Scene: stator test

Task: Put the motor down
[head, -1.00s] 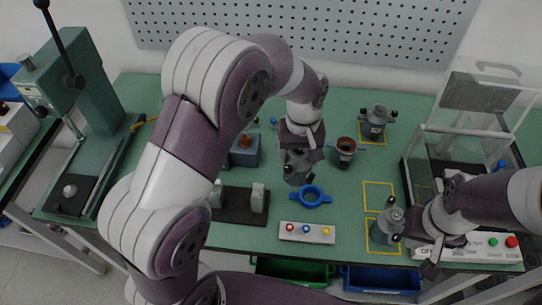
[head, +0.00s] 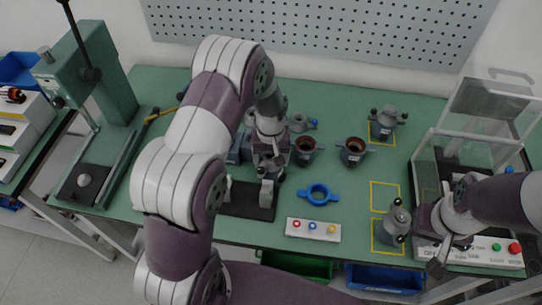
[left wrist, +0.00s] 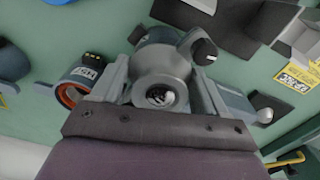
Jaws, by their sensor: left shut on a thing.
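My left gripper (head: 270,172) is shut on a grey motor, and the arm comes in from the left. In the left wrist view the motor (left wrist: 160,72) sits between the two fingers, with a black-tipped knob at its upper right. In the head view the motor is mostly hidden by the gripper, near the dark fixture base (head: 246,202) with upright grey blocks. I cannot tell whether it touches anything below. My right gripper (head: 437,248) is low at the right, beside the test box front; its finger gap is unclear.
Two copper-wound stators (head: 306,151) (head: 353,152) stand to the right of my left gripper. A blue ring (head: 319,194) and button panel (head: 313,230) lie in front. Motors stand on yellow-marked squares (head: 396,224) (head: 384,120). An empty yellow square (head: 384,195) lies between them.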

